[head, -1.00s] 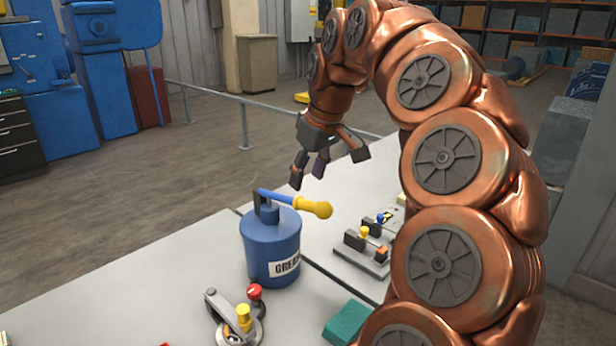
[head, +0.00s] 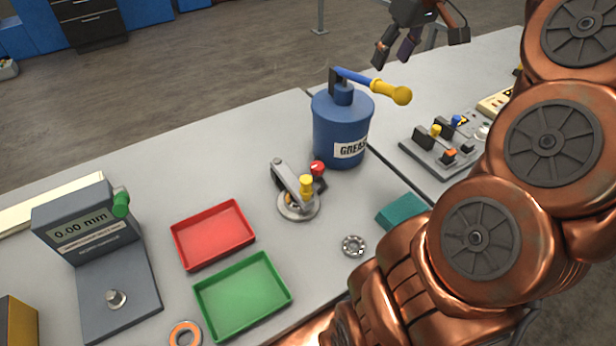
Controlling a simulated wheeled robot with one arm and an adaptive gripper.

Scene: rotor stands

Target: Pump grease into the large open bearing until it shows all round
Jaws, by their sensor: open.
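A blue grease pump (head: 340,135) labelled GREASE stands upright on the bench, its blue lever (head: 357,78) ending in a yellow grip (head: 390,92). In front of it is a round metal fixture (head: 298,208) with a grey arm, a yellow knob (head: 306,185) and a red knob (head: 317,168); a ring shows in it, partly hidden. A bare metal bearing (head: 354,246) with visible balls lies flat nearby. An orange-faced ring (head: 185,335) lies at the front edge, cut by the frame. I cannot tell which is the large bearing. My gripper (head: 416,52) is open and empty, above and behind the pump's grip.
A red tray (head: 213,236) and a green tray (head: 243,296) look empty. A gauge reading 0.00 mm (head: 85,225) stands left. A teal block (head: 402,211) lies right of the fixture. A knobbed plate (head: 445,150) sits on the second bench. My arm covers the right front.

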